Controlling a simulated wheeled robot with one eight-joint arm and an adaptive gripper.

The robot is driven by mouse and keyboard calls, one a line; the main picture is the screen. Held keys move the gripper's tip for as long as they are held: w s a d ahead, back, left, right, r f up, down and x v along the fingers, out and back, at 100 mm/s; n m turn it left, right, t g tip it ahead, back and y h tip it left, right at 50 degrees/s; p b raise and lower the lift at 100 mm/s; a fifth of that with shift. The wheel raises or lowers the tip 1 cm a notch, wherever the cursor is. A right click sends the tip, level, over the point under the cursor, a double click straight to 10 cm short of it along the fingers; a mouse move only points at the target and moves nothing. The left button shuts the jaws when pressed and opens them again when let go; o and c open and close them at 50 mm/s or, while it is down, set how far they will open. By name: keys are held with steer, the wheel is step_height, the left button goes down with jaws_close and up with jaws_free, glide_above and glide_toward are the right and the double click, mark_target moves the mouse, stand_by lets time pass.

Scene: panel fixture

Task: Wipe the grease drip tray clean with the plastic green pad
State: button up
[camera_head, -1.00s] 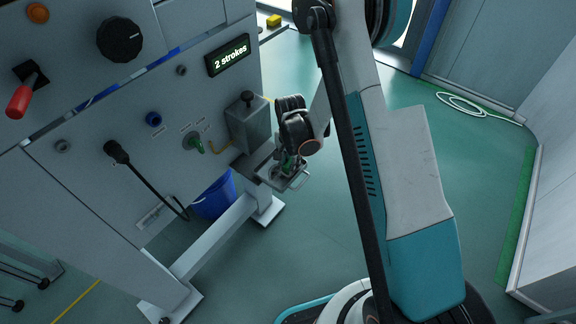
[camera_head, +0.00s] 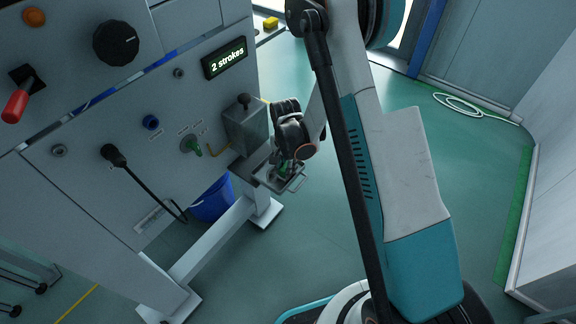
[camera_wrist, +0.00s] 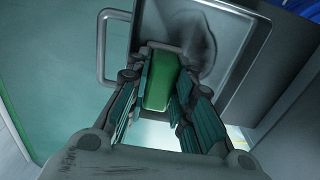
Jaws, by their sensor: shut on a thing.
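The green pad (camera_wrist: 160,80) is between my gripper's fingers (camera_wrist: 163,92) in the wrist view, and the gripper is shut on it. The pad's far end is over the grey drip tray (camera_wrist: 238,38); whether it touches the tray cannot be told. A dark greasy smear (camera_wrist: 203,45) shows on the tray beside the pad, to its right. The tray has a bar handle (camera_wrist: 101,45) at its left. In the head view my gripper (camera_head: 284,167) is over the tray (camera_head: 264,176), low at the panel's right end, and mostly hides the pad.
A grey box (camera_head: 246,127) with a small lever stands just above the tray on the panel. The panel display (camera_head: 225,58) reads "2 strokes". A blue bucket (camera_head: 212,200) stands below, behind the frame foot. Open green floor (camera_head: 345,235) lies to the right.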

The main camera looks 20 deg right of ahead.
steer(key=shift+s+a+f, duration=0.1)
steer(key=shift+s+a, duration=0.7)
steer(key=shift+a, duration=0.2)
steer(key=shift+s+a, duration=0.6)
steer(key=shift+a, duration=0.3)
steer(key=shift+w+d, duration=0.7)
steer(key=shift+d, duration=0.3)
steer(key=shift+w+d, duration=0.75)
steer(key=shift+d, duration=0.2)
steer(key=shift+w+d, duration=0.7)
steer(key=shift+d, duration=0.3)
steer(key=shift+r, duration=0.2)
steer(key=shift+r+p, duration=2.15)
steer(key=shift+r, duration=1.85)
steer(key=shift+w+a+r, duration=0.2)
steer(key=shift+w+a, duration=0.35)
steer(key=shift+w, duration=0.2)
steer(key=shift+w+a+r, duration=0.2)
steer(key=shift+w+a, duration=0.3)
steer(key=shift+w, duration=0.2)
